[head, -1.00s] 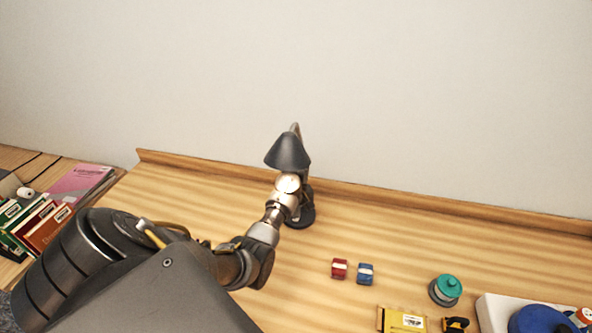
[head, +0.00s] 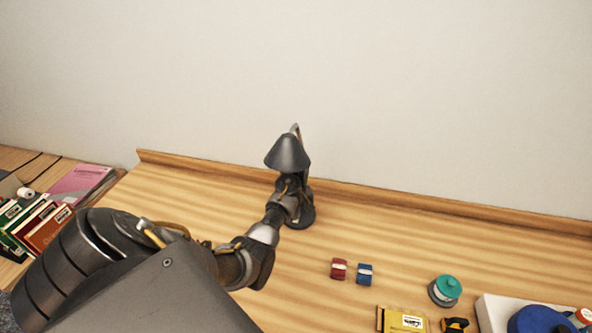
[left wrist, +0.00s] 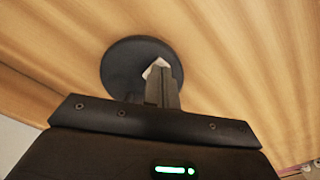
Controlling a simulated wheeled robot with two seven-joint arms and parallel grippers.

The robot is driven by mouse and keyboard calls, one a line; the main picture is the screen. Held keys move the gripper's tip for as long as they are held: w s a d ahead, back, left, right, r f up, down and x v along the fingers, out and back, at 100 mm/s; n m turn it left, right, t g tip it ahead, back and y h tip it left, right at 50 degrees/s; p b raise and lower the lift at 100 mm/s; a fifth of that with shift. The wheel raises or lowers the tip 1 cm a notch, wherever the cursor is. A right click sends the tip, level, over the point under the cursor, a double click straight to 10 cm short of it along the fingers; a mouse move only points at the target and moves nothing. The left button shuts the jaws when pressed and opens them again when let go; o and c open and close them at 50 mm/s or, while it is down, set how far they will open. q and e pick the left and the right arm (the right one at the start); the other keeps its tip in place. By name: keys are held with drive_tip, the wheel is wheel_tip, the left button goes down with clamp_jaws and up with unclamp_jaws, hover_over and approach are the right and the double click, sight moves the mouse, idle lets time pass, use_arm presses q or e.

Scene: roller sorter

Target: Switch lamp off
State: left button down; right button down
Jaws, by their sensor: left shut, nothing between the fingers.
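A dark grey lamp (head: 287,153) with a cone shade stands at the back of the wooden table, near the wall. Its round black base (head: 301,217) rests on the table. No glow shows under the shade now. My left gripper (head: 293,188) is just under the shade, in front of the lamp's stem, and partly hides it. In the left wrist view the shut, empty fingers (left wrist: 162,88) are over the lamp base (left wrist: 122,70), with a small pale part at their tips. Whether they touch it I cannot tell. My right gripper is not in view.
A red block (head: 339,269) and a blue block (head: 365,273) lie right of my arm. A teal-topped spool (head: 445,290), a yellow box (head: 403,320) and a white tray (head: 490,311) are further right.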

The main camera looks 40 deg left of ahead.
use_arm(q)
wheel_tip(320, 180, up, 2)
drive_tip(key=shift+p, duration=0.55)
drive_tip(key=shift+r, duration=2.15)
